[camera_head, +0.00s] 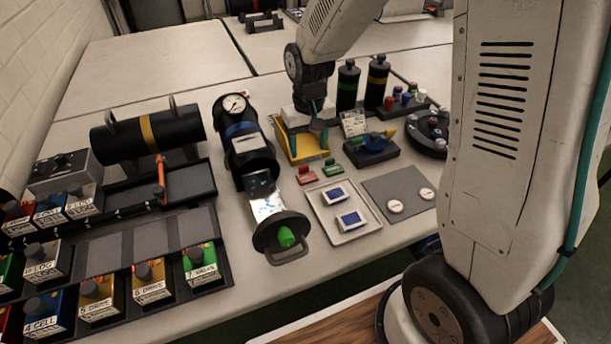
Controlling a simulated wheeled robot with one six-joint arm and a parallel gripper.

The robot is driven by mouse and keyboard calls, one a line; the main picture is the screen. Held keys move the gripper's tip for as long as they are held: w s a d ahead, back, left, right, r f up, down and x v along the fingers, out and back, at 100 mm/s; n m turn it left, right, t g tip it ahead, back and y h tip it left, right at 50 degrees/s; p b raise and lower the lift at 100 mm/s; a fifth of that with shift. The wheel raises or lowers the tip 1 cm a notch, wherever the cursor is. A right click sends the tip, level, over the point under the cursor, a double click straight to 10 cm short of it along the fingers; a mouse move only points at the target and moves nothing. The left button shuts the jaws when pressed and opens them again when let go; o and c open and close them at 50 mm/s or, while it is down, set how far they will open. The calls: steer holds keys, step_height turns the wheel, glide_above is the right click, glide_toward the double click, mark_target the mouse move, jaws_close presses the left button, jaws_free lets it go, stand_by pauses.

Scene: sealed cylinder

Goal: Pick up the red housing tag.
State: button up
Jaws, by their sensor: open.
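The red housing tag (306,175) lies on the pale table in front of the yellow bin, in the camera_head view. A similar green tag (332,167) lies just to its right, apart from it. My gripper (311,136) points down over the yellow bin (302,156), behind and above the two tags. It is open, and I see nothing held in it. The gripper hides part of the bin's inside.
A tray (361,233) with two blue-and-white modules stands in front of the tags. A grey mat (399,184) with white discs lies to the right.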

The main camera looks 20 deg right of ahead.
mark_target(305, 174)
steer(key=f, duration=0.8)
steer(key=shift+w+a+f, duration=0.3)
steer(key=shift+w, duration=0.05)
steer(key=c, duration=0.7)
